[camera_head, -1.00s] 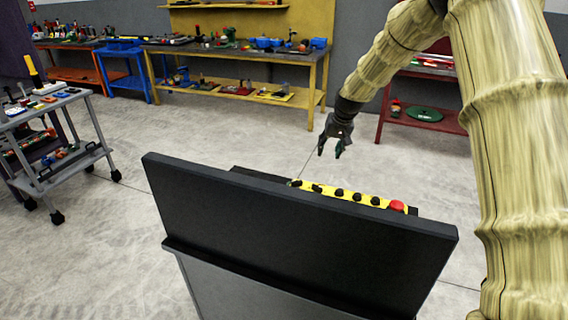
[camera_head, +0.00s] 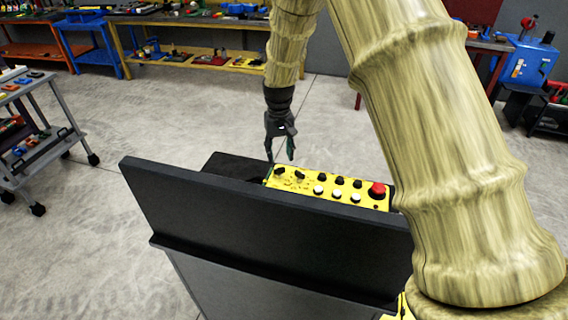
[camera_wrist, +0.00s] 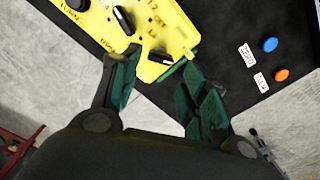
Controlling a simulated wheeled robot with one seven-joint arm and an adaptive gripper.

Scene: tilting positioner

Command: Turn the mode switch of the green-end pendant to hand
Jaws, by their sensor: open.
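The yellow pendant (camera_head: 312,183) lies on a dark top behind a dark upright panel. It carries black knobs, white buttons and a red mushroom button (camera_head: 377,190) at its right end. Two black rotary switches (camera_head: 300,175) sit near its left end. In the wrist view, a black switch (camera_wrist: 124,20) and a second one nearer the end (camera_wrist: 160,57) show on the pendant's face. Printed labels are too small to read surely. My gripper (camera_head: 280,157) is open and empty, pointing down over the left end. In the wrist view its fingertips (camera_wrist: 155,68) straddle that end; contact cannot be told.
The dark panel (camera_head: 270,225) stands between my body and the pendant. In the wrist view, a blue button (camera_wrist: 270,44) and an orange one (camera_wrist: 281,75) with white tags lie on the dark surface. A grey cart (camera_head: 45,150) stands left; floor behind is clear.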

